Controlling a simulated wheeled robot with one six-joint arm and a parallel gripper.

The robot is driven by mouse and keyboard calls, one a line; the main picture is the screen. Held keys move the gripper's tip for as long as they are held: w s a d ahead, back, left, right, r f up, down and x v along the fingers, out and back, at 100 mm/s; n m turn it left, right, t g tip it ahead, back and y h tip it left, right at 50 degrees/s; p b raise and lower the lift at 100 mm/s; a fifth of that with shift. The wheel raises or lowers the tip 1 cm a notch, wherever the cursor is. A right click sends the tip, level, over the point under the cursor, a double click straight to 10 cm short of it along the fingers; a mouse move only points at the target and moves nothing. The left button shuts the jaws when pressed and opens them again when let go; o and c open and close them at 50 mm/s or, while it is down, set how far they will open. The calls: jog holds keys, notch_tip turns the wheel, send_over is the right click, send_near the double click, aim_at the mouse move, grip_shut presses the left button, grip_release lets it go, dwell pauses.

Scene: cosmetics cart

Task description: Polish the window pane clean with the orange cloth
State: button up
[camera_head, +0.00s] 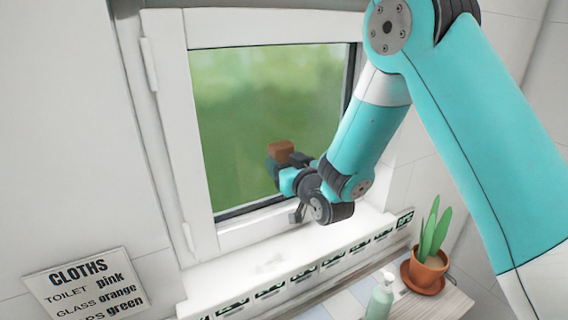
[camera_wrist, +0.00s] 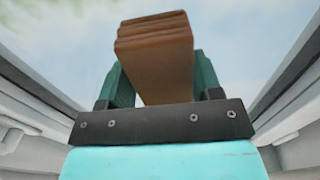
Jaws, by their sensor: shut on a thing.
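The window pane (camera_head: 250,110) is set in a white frame, with blurred green behind it and a hazy look. My gripper (camera_wrist: 155,85) is shut on a folded orange-brown cloth (camera_wrist: 160,45), which also shows in the head view (camera_head: 281,152). The cloth is at the lower right part of the pane, above the sill. I cannot tell for sure whether it touches the glass. In the head view my gripper's fingers (camera_head: 280,170) are partly hidden behind my wrist.
A sign (camera_head: 87,287) at the lower left lists cloth colours, with orange for glass. A potted plant (camera_head: 426,268) and a soap bottle (camera_head: 380,298) stand at the lower right, below the sill (camera_head: 235,277). The window frame (camera_head: 170,120) borders the pane.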

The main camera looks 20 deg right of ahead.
jog(key=s+d+b, duration=0.1)
jog(key=s+b, duration=0.5)
jog(key=shift+d, duration=0.15)
dwell(0.3)
jog(key=s+b, duration=0.2)
jog(key=s, duration=0.1)
jog(key=shift+d, duration=0.3)
